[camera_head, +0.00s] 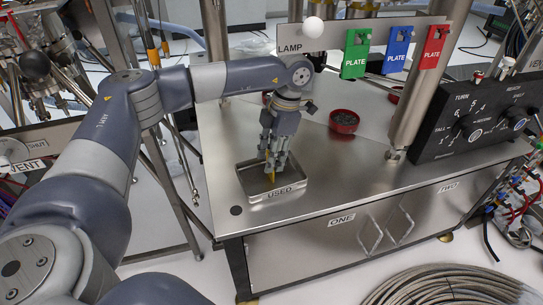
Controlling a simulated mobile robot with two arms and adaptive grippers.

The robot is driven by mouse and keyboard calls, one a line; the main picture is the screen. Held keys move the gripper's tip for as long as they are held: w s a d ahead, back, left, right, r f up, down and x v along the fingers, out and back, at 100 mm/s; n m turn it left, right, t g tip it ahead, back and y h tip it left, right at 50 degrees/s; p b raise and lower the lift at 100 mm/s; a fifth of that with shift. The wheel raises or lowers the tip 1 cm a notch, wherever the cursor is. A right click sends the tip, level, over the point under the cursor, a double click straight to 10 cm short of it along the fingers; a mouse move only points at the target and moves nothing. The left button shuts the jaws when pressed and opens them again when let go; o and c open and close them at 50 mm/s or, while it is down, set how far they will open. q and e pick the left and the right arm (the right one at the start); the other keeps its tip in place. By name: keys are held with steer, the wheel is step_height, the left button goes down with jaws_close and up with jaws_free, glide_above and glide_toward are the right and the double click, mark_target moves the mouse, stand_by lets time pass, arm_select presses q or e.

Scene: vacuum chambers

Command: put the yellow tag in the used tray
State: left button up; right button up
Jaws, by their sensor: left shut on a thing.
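My left gripper (273,160) points down over the used tray and is shut on the yellow tag (271,176). Only a small part of the tag shows between and below the fingers. The used tray (280,195) is a shallow metal tray marked USED at the front left of the steel table. The tag's lower end appears inside the tray's outline. I cannot tell whether it touches the tray floor. My right gripper is not in view.
The steel table (318,190) is clear right of the tray. A red bowl (343,121) with dark bits stands behind. Green (356,53), blue (397,50) and red (435,47) plates hang on a rail. A metal post (412,90) and black control box (475,120) stand at right.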

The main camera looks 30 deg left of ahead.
arm_select(q)
steer(key=shift+f, duration=0.1)
steer(key=o, duration=1)
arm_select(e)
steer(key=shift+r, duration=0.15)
arm_select(q)
steer(key=shift+w+r, duration=0.1)
steer(key=shift+r, duration=0.35)
steer(key=p+v, duration=0.2)
steer(key=v, duration=0.9)
steer(key=shift+r, duration=0.2)
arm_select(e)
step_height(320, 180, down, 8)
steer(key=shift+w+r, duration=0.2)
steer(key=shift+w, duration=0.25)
arm_select(q)
steer(key=shift+d, duration=0.15)
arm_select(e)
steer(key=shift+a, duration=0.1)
